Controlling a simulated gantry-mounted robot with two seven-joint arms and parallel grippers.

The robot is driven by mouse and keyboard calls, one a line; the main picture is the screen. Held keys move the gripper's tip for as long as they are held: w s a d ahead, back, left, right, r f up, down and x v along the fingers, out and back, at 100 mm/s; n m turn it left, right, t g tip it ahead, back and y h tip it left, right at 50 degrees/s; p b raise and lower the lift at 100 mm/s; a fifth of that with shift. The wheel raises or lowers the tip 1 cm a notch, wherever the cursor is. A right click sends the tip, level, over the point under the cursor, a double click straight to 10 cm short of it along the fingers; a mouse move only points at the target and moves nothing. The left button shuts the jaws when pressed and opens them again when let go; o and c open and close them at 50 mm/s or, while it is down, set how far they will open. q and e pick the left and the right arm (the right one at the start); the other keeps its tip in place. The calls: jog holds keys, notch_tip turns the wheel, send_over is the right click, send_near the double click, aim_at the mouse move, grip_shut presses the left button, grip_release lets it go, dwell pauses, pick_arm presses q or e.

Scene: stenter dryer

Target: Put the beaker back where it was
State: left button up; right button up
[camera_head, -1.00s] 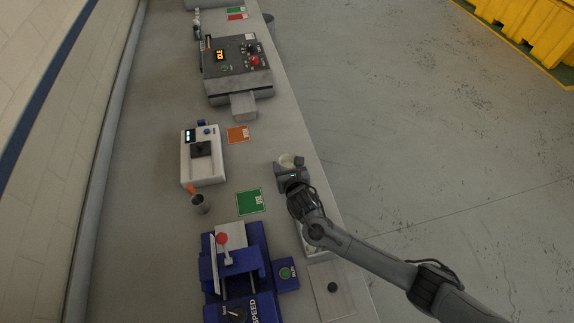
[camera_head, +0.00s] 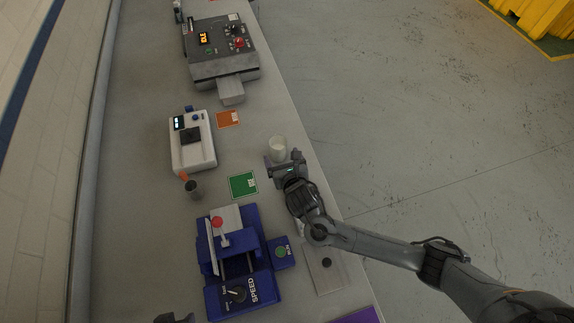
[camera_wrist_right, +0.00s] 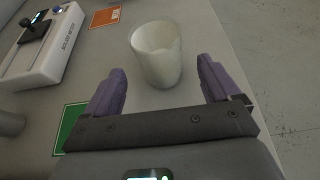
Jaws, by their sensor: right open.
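The beaker (camera_head: 278,146) is a pale, cloudy cup standing upright on the bench near its right edge. In the right wrist view the beaker (camera_wrist_right: 158,56) stands just beyond my fingertips, centred between them and apart from both. My right gripper (camera_head: 284,158) is open and empty on the near side of the beaker, low over the bench. Its two purple fingers show wide apart in the wrist view (camera_wrist_right: 160,85).
A green card (camera_head: 243,185) and an orange card (camera_head: 228,119) lie left of the beaker. A dark shape at the bottom edge is cut off.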

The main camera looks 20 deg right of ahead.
pick_arm(q)
jog(key=shift+d+r+p, duration=0.1)
jog(key=shift+r+p, duration=0.4)
jog(key=shift+r, duration=0.15)
pick_arm(e)
jog(key=v, duration=0.5)
jog(key=shift+s+r, duration=0.1)
jog(key=shift+s, duration=0.05)
